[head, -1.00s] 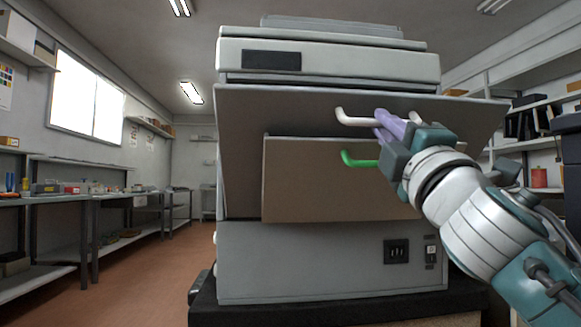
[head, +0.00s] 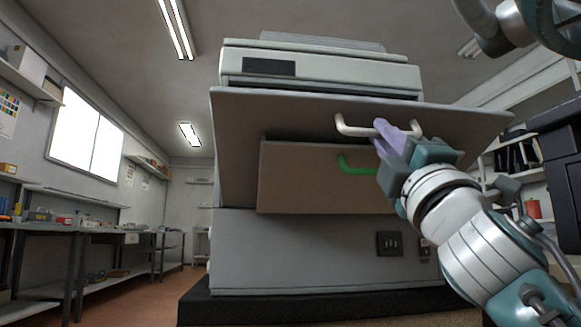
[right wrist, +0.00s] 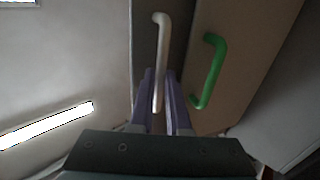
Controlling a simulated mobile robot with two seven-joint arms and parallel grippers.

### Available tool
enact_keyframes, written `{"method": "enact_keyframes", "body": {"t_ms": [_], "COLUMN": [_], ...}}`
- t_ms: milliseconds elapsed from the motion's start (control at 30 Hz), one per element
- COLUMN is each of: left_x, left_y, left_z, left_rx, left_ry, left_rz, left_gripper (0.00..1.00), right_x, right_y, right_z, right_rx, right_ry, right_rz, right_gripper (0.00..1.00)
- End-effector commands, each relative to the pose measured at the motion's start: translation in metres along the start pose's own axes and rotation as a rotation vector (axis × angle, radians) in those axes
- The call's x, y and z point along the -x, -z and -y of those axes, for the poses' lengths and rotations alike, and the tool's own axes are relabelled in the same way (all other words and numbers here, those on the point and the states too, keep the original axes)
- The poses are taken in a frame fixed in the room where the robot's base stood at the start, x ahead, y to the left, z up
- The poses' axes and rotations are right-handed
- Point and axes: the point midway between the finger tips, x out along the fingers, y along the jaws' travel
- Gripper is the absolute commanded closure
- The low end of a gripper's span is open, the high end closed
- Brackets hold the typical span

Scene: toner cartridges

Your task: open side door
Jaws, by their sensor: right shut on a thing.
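The side door (head: 290,112) is the wide grey panel on the printer's side, swung out and tilted upward. Its white handle (head: 354,130) is gripped by my right gripper (head: 383,130), whose purple fingers are shut around the bar. In the right wrist view the white handle (right wrist: 162,60) runs down between the two purple fingers (right wrist: 159,100). A brown inner panel (head: 300,180) with a green handle (head: 355,169) shows just below the door, and the green handle (right wrist: 208,75) also shows in the right wrist view beside the fingers, apart from them. My left gripper is not in view.
The printer body (head: 290,250) stands on a black base (head: 240,306). Workbenches (head: 65,229) line the left wall, with open floor (head: 150,290) between. Shelves (head: 510,160) stand at the right.

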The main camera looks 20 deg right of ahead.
Motion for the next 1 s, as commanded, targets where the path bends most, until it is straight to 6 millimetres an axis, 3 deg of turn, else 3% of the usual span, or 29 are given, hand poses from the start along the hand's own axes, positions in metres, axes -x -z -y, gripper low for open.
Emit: {"method": "enact_keyframes", "body": {"t_ms": [33,400,700,1000], "left_x": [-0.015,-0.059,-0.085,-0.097], "left_y": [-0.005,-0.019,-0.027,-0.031], "left_z": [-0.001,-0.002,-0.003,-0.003], "left_rx": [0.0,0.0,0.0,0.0], "left_ry": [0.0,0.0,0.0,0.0], "left_rz": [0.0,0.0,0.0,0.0], "left_gripper": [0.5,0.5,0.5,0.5], "right_x": [0.012,0.049,0.069,0.077], "right_y": [0.0,0.0,0.0,-0.001], "right_z": [0.012,0.043,0.065,0.076], "right_rx": [0.0,-0.003,-0.004,-0.003], "right_ry": [0.005,0.012,0.013,0.013], "right_rz": [0.0,0.003,0.004,0.005], "right_gripper": [1.0,1.0,1.0,1.0]}}
